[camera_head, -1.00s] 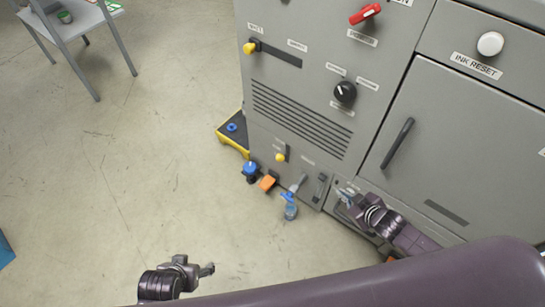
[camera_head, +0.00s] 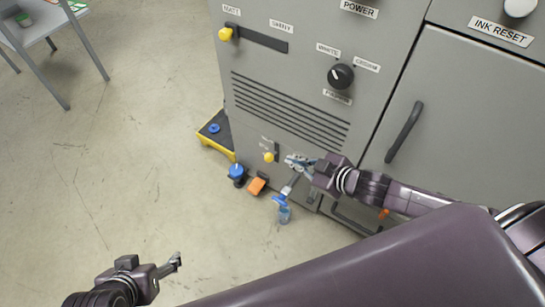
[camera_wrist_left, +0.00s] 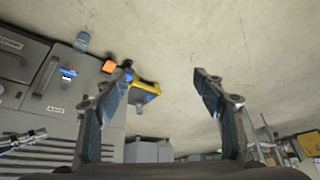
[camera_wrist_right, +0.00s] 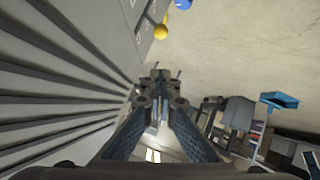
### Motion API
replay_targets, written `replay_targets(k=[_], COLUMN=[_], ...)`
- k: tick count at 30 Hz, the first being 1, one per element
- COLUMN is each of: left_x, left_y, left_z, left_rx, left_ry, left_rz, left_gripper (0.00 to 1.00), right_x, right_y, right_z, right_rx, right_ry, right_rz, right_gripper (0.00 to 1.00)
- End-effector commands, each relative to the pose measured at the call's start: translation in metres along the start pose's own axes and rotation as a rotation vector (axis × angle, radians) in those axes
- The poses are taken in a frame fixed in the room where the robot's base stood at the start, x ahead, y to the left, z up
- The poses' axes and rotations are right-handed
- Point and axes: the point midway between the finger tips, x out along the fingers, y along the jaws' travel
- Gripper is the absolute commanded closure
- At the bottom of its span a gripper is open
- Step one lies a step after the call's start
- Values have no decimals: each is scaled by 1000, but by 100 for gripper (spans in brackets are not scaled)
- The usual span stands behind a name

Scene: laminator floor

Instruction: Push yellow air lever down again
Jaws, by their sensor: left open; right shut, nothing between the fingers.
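The yellow air lever (camera_head: 268,157) is a small round yellow knob beside a short dark slot low on the grey machine's front. It also shows near the top of the right wrist view (camera_wrist_right: 161,31). In the head view my right gripper (camera_head: 292,160) is close to the right of the knob, with a small gap in the picture. Its fingertips (camera_wrist_right: 161,74) are shut on nothing, and whether they touch the machine is unclear. My left gripper (camera_head: 176,262) is open and empty over bare floor, its spread fingers showing in the left wrist view (camera_wrist_left: 170,100).
A second yellow knob (camera_head: 226,34) sits higher on the machine, with a black dial (camera_head: 341,76) to its right. At the machine's foot are a blue-capped item (camera_head: 236,171), an orange block (camera_head: 257,186) and a spray bottle (camera_head: 284,212).

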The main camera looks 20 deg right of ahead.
Motion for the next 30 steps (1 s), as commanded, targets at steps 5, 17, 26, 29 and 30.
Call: replay_targets(k=[5, 17, 26, 29, 30], left_x=[3, 2, -20, -31, -36], left_y=[1, 10, 19, 22, 23], left_z=[-9, -88, -150, -169, -176], left_rx=[1, 8, 11, 11, 11], left_ry=[38, 357, 633, 728, 766], left_rz=[2, 20, 37, 43, 45], left_gripper=[36, 36, 36, 36, 36], right_x=[6, 46, 79, 89, 94], right_y=[0, 0, 0, 0, 0], right_z=[0, 1, 0, 1, 1], right_rx=[1, 1, 0, 0, 0], right_ry=[1, 1, 2, 1, 1], right_rz=[0, 2, 1, 2, 1], right_gripper=[100, 100, 100, 100, 100])
